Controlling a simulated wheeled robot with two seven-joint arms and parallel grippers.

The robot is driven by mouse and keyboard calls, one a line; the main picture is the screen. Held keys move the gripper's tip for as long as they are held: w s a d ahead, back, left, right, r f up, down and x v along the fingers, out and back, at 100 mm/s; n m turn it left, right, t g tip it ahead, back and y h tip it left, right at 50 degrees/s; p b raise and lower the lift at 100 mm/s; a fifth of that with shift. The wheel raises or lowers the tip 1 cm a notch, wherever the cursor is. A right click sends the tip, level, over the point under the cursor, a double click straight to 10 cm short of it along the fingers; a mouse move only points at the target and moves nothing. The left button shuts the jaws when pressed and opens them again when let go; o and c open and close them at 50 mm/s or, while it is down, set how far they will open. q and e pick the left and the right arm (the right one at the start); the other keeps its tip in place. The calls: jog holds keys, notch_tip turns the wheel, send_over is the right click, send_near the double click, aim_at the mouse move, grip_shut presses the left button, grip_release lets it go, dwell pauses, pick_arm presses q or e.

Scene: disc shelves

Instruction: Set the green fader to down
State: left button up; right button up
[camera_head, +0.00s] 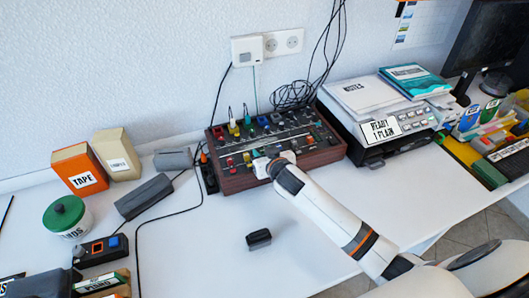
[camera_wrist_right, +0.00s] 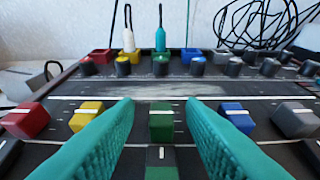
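The green fader (camera_wrist_right: 161,122) is a green block with a white line on its top, on a dark panel in the right wrist view. It is in a row with red, yellow, blue and grey faders, and its dark slot runs toward the camera. My right gripper (camera_wrist_right: 160,135) is open, its two teal fingers to the left and right of the green fader with gaps on both sides. In the head view, my right gripper (camera_head: 268,168) is over the front of the mixer (camera_head: 232,184) and hides part of the fader row. My left gripper is not in view.
Knobs and plugged cables stand behind. A printer (camera_head: 380,125) stands right of the mixer.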

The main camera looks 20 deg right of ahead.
jog(key=shift+s+r, duration=0.1)
jog(key=shift+s, duration=0.1)
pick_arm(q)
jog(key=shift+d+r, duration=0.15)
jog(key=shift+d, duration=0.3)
pick_arm(e)
jog(key=v, duration=1.1)
jog(key=shift+s, duration=0.3)
